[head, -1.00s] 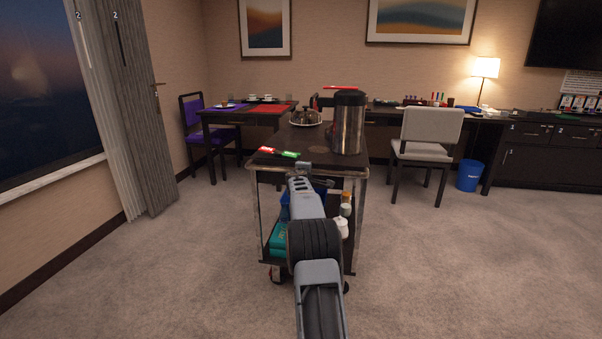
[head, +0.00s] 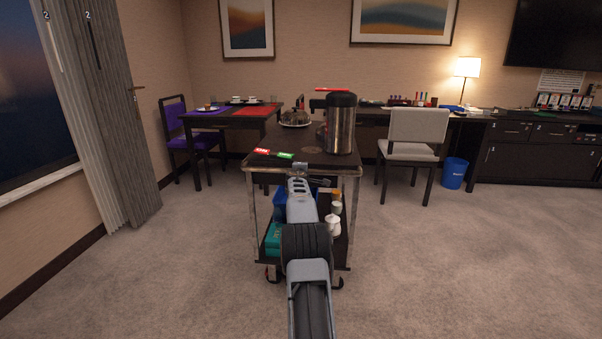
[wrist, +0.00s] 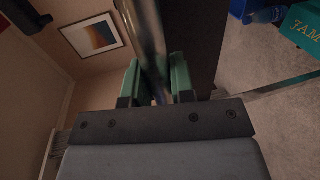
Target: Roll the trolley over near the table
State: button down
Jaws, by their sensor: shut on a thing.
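The trolley (head: 262,172) stands straight ahead of me, upright on its wheels, with a dark top and metal posts. My gripper (head: 300,168) is at its near edge. In the wrist view the green fingers of my gripper (wrist: 157,85) are shut on the trolley's metal rail (wrist: 151,35).
A purple chair (head: 174,118) stands left of the table. A grey chair (head: 414,130) and a blue bin (head: 454,172) are at the right, before a long desk. A curtain (head: 128,120) and window edge the left. Carpet is clear on both sides of the trolley.

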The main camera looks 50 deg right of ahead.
jog(key=shift+w+a, duration=0.1)
jog(key=c, duration=1.2)
grip_release()
jog(key=shift+o, duration=1)
jog(key=shift+s+a+b, duration=0.3)
jog(key=shift+s+b, duration=0.1)
jog(key=shift+b, duration=0.45)
jog(key=b+v, duration=0.7)
jog(key=v, duration=0.5)
jog(key=shift+s+a+r, duration=0.2)
jog(key=shift+a+r, duration=0.05)
jog(key=shift+a, duration=0.05)
